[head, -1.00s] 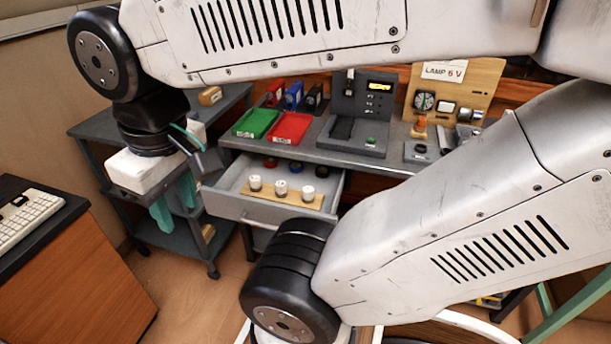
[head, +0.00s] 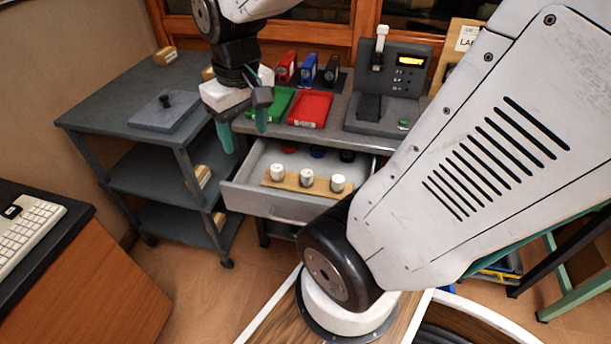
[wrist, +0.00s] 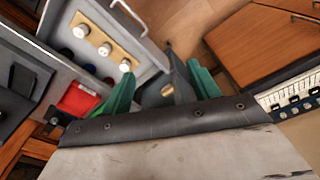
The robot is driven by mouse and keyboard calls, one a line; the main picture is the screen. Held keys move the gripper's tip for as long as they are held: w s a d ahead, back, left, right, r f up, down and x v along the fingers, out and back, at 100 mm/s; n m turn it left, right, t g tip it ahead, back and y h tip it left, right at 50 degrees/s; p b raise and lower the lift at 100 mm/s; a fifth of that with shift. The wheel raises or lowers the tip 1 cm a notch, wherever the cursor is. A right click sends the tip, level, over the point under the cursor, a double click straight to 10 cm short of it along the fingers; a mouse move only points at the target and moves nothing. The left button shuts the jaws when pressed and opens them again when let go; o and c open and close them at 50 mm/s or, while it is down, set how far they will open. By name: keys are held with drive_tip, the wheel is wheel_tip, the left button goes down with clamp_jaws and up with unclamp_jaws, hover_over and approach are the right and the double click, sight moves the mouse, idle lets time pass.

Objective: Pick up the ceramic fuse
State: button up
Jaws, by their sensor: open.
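Three white ceramic fuses stand upright in a row on a wooden strip (head: 322,189) in the open grey drawer (head: 245,197): a left one (head: 277,171), a middle one (head: 306,177) and a right one (head: 337,183). The fuses also show at upper left in the wrist view, the nearest one (wrist: 125,65) close to a green finger. My gripper (head: 243,130) has green fingers, spread apart and empty. In the head view it appears above and left of the fuses, over the drawer's left rear side. Which fuse is meant I cannot tell.
Green (head: 278,101) and red (head: 311,109) trays sit on the bench above the drawer, with a grey tester (head: 400,85) to the right. A grey shelf cart (head: 110,118) stands at left. Dark round items (head: 318,152) lie deeper in the drawer.

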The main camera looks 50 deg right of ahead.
drive_tip(key=w+d+f+m, duration=0.1)
drive_tip(key=w+d+f, duration=0.4)
drive_tip(key=d+f, duration=0.15)
drive_tip(key=m+g, duration=0.1)
drive_tip(key=m, duration=0.1)
hover_over(307, 173)
drive_tip(key=f, duration=1.8)
drive_tip(key=shift+a+f, duration=0.35)
drive_tip(key=shift+f, duration=0.05)
drive_tip(key=f, duration=0.5)
drive_tip(key=d+f, duration=0.1)
drive_tip(key=f, duration=0.2)
drive_tip(key=c, duration=1.1)
